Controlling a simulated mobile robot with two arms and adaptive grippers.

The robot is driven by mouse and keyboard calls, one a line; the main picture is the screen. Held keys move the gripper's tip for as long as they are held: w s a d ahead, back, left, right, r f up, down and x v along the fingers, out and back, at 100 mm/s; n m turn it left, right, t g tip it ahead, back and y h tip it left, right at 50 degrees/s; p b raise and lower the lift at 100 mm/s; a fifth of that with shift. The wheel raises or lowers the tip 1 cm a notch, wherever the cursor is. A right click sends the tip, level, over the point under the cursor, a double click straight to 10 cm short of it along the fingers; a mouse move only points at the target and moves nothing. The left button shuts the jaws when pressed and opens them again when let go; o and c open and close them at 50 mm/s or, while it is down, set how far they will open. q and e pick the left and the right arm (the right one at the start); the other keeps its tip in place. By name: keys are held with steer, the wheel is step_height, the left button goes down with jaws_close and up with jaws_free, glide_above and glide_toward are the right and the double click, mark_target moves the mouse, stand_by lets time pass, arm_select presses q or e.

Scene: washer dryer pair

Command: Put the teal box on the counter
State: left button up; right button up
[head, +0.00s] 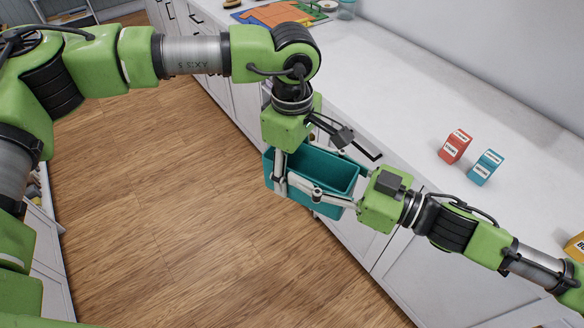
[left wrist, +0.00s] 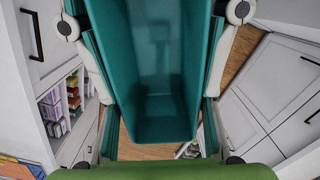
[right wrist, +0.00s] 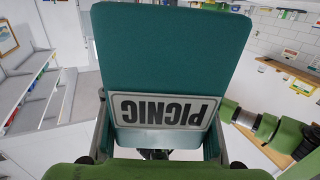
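The teal box (head: 335,178) is an open bin, held in the air beside the front of the white counter (head: 400,90), over the floor side. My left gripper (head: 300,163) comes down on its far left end. Its fingers lie along both side walls in the left wrist view, where the bin (left wrist: 160,80) looks empty. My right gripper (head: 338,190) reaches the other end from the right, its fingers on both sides. The right wrist view shows an end wall (right wrist: 170,60) with an upside-down PICNIC label (right wrist: 165,110). Far-side finger contact is partly hidden.
A red carton (head: 455,146) and a small teal carton (head: 485,167) stand on the counter at right. A colourful mat (head: 280,14) lies at its far end. A yellow item (head: 575,246) is at the right edge. The counter middle is clear. Cabinet handles (head: 360,148) project near the bin.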

steer(key=o, duration=0.5)
